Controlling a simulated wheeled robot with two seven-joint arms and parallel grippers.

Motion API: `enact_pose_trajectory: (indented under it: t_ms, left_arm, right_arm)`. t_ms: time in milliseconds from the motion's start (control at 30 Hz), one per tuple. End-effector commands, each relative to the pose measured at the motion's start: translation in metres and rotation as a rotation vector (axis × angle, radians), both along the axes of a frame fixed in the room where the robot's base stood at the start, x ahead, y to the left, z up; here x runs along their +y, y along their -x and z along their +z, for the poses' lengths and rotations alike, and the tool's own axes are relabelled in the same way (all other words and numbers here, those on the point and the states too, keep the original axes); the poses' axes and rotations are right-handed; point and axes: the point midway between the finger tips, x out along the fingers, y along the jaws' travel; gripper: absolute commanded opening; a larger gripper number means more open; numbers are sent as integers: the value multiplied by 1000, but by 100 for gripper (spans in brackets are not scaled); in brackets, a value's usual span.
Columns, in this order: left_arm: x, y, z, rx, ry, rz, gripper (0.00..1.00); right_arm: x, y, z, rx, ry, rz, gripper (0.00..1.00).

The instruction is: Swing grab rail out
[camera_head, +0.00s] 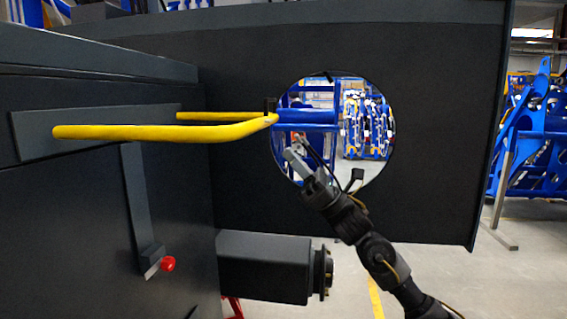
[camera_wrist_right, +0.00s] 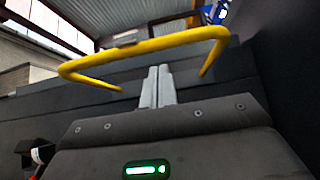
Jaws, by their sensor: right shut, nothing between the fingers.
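The yellow grab rail (camera_head: 215,132) is a bent bar that stands out from the dark chassis side at the left in the head view. Its rounded outer end lies in front of the round opening. In the right wrist view the rail (camera_wrist_right: 150,46) arches above and beyond my fingers. My right gripper (camera_head: 292,158) is below the rail's outer end, apart from it. Its two fingers also show in the right wrist view (camera_wrist_right: 158,85), closed together with nothing between them. My left gripper is not in view.
A dark panel (camera_head: 440,120) with a round hole stands behind the rail. A box-shaped axle stub (camera_head: 265,267) juts out below, left of my right arm. A red knob (camera_head: 168,264) sits on a lever on the chassis side. Blue frames (camera_head: 535,140) stand at the right.

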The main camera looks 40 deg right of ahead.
Motion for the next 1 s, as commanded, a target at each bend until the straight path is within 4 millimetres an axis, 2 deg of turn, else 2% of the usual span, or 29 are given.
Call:
enact_pose_trajectory:
  t_ms: [33,300,533,867,1000]
  left_arm:
    - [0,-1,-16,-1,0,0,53]
    - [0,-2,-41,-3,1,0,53]
    - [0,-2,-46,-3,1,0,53]
    - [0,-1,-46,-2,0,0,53]
    - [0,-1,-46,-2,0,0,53]
  right_arm:
    - [-7,7,-16,3,4,-2,0]
    - [-35,37,-38,2,2,0,0]
    - [-43,45,-42,2,1,2,0]
    - [-43,45,-41,2,1,2,0]
    - [-44,44,-41,39,-37,51,0]
